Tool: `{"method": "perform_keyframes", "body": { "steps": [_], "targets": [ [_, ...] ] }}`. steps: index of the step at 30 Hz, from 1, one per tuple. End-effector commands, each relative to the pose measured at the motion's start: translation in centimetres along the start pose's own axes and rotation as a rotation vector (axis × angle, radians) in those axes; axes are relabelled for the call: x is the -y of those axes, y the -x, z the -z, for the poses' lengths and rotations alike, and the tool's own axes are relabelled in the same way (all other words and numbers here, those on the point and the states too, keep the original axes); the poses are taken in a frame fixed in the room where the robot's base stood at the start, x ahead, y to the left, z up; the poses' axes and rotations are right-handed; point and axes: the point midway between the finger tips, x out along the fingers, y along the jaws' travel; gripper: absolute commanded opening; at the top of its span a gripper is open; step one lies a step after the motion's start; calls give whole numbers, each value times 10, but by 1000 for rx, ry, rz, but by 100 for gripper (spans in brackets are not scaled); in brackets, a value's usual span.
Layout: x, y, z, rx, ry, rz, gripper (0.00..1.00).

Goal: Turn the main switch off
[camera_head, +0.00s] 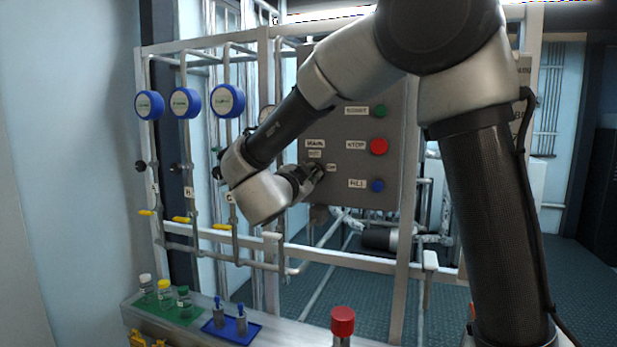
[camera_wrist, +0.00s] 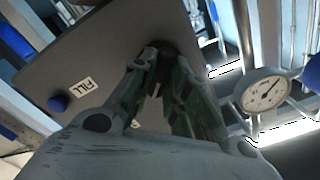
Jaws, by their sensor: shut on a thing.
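The grey control panel (camera_head: 352,104) is mounted on the white frame, with a label reading MAIN (camera_head: 315,144) at its lower left. My gripper (camera_head: 318,171) is at the panel just below that label, at the main switch. In the wrist view my gripper's fingers (camera_wrist: 165,62) close together on the dark main switch (camera_wrist: 166,46) at the panel face. The fingers hide most of the switch, so I cannot tell its angle.
The panel also carries a green START button (camera_head: 381,111), a red STOP button (camera_head: 379,146) and a blue button (camera_head: 377,186). A pressure gauge (camera_wrist: 265,92) sits beside the panel. Several bottles stand on a green mat (camera_head: 183,321) on the bench below.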

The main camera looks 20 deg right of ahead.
Motion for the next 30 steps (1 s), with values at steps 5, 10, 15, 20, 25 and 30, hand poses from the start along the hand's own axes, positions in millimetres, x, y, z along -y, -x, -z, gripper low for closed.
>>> {"method": "perform_keyframes", "body": {
  "steps": [5, 10, 15, 20, 25, 30],
  "targets": [
    [-1, 0, -1, 1, 166, -2, 0],
    [-1, 0, -1, 2, 327, -2, 0],
    [-1, 0, -1, 2, 477, -2, 0],
    [-1, 0, -1, 2, 597, -2, 0],
    [-1, 0, -1, 2, 693, -2, 0],
    [-1, 0, -1, 3, 754, -2, 0]
  ]
}}
